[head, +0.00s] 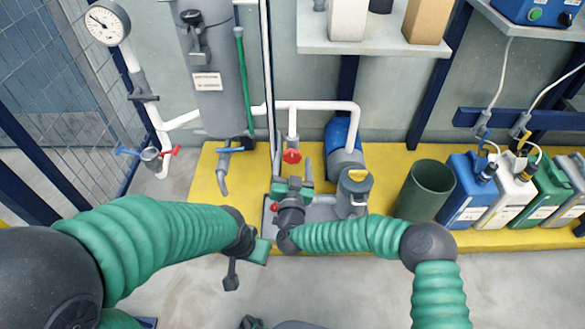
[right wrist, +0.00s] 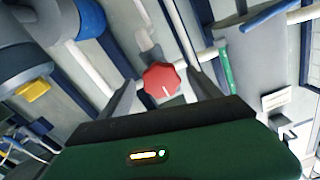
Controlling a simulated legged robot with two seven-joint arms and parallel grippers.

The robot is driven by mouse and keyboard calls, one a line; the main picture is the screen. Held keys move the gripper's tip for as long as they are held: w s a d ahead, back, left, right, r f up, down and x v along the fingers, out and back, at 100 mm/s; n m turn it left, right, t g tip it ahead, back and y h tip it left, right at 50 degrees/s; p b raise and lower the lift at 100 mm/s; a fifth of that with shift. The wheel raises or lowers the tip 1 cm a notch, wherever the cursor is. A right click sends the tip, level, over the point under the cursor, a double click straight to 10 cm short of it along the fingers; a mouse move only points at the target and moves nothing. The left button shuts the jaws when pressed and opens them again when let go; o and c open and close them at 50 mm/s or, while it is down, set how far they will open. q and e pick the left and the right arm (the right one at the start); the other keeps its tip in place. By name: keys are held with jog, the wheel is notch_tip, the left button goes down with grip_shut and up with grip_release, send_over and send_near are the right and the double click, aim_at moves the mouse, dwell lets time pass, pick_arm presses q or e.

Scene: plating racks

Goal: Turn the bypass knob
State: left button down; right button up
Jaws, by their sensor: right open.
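The bypass knob seems to be the red knob (head: 291,156) on the white pipe, right of the grey tank. In the right wrist view the red knob (right wrist: 161,79) is many-sided with a white line on its face, pointing down. My right gripper (head: 294,168) is open, its fingers pointing at the knob. In the wrist view the knob appears between the two fingers, near their tips; I cannot tell whether they touch it. My left gripper (head: 246,265) is low, left of the right one, away from the knob; its jaws are unclear.
A blue-handled valve (head: 230,150) and a gauge (head: 107,22) with pipes are to the left. A blue motor pump (head: 345,145) stands close on the right. A green bin (head: 424,190) and several canisters stand further right. A shelf (head: 375,40) hangs above.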

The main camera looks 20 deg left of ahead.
jog(key=shift+w+a, duration=0.1)
jog(key=shift+a, duration=0.05)
jog(key=c, duration=1.4)
jog(key=shift+o, duration=0.2)
jog(key=shift+r+m+p, duration=0.1)
jog(key=shift+m+p, duration=0.2)
